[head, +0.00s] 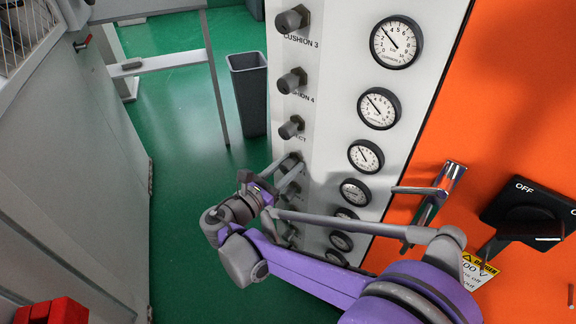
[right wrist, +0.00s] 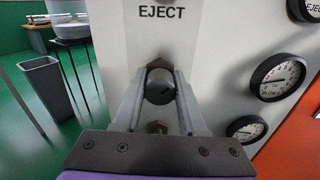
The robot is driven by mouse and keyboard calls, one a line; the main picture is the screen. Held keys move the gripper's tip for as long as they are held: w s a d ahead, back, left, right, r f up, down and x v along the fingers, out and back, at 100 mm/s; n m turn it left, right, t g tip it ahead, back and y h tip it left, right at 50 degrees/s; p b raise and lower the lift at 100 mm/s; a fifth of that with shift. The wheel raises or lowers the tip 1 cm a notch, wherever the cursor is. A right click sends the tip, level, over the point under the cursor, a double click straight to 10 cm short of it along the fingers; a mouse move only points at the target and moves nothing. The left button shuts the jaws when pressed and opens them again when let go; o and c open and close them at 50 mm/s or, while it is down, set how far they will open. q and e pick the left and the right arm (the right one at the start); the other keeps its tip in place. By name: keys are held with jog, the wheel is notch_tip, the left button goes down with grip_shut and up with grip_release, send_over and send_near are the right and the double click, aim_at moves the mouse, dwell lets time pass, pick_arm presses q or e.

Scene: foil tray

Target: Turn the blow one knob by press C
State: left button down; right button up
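A column of dark round knobs runs down the light grey panel (head: 325,100) in the head view. In the right wrist view a dark knob (right wrist: 160,87) stands below the printed word EJECT. My right gripper (head: 286,172) reaches this column from below, and its two fingers (right wrist: 159,90) stand on either side of that knob. Hardly any gap shows between knob and fingers, and I cannot tell whether they grip it. Another knob (right wrist: 157,127) shows lower down between the fingers. No readable "blow one" label shows. Lower knobs are largely hidden by my arm in the head view. My left gripper is not in view.
Round gauges (head: 378,108) line the panel to the right of the knobs. Farther right is an orange panel (head: 510,90) with a metal handle (head: 440,190) and a black OFF switch (head: 530,210). A grey bin (head: 248,95) stands on the open green floor.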

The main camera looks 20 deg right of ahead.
grip_shut()
jog(key=shift+m, duration=0.4)
jog(key=shift+m+p, duration=0.6)
jog(key=shift+m, duration=0.2)
jog(key=shift+m+p, duration=0.6)
jog(key=shift+m, duration=1.1)
jog(key=shift+f, duration=0.1)
jog(key=o, duration=0.6)
grip_release()
jog(key=shift+o, duration=0.2)
